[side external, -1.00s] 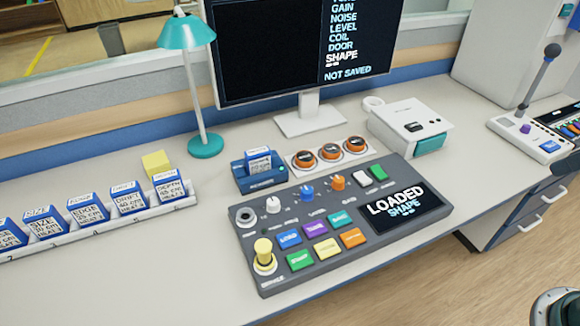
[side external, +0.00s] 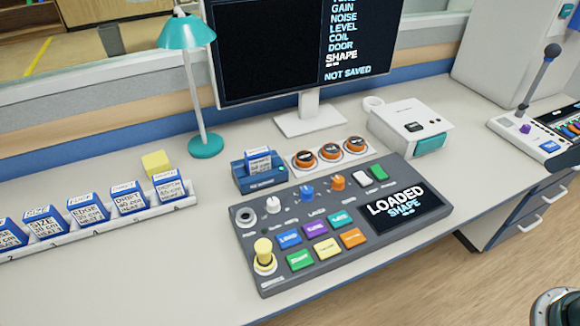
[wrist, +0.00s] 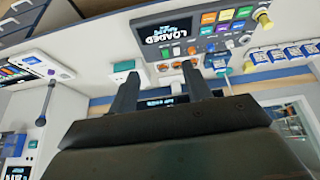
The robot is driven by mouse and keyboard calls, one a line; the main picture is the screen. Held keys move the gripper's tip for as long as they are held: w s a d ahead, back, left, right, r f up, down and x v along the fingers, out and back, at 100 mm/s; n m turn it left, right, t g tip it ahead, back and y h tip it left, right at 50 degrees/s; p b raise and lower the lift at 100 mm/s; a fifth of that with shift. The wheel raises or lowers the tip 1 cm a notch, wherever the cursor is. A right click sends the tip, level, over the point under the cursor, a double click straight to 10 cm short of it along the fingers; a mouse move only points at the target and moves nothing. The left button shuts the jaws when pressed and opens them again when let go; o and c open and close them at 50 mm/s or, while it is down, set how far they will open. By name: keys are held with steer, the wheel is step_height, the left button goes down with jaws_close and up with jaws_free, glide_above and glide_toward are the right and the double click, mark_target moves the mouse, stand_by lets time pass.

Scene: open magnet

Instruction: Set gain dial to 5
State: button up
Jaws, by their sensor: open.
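A grey console (side external: 330,264) lies on the desk with a white knob (side external: 273,205), a blue knob (side external: 307,193) and an orange knob (side external: 338,182) along its upper part. Behind it, a pale plate carries three orange-rimmed round dials (side external: 330,152). Labels by the knobs and dials are too small to read, so I cannot tell which is the gain dial. The console screen (side external: 403,208) reads LOADED SHAPE. My gripper (wrist: 159,71) shows only in the wrist view, open and empty, with the upside-down console (wrist: 205,48) beyond its fingertips. It appears apart from everything.
A monitor (side external: 270,60) lists GAIN, NOISE, LEVEL, COIL, DOOR, SHAPE and NOT SAVED. A blue reader holding a card block (side external: 258,160) stands behind the console. A teal lamp (side external: 205,146), a rack of labelled blocks (side external: 85,213) and a white printer-like box (side external: 408,122) stand around it.

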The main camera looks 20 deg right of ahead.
steer(key=w+a+r+n+g, duration=0.2)
steer(key=w+n, duration=0.3)
steer(key=w, duration=0.6)
steer(key=n+g, duration=0.4)
steer(key=n, duration=0.9)
glide_above(339, 179)
step_height(339, 179, down, 19)
steer(key=shift+f, duration=0.1)
steer(key=shift+f, duration=6.85)
steer(key=shift+c, duration=0.4)
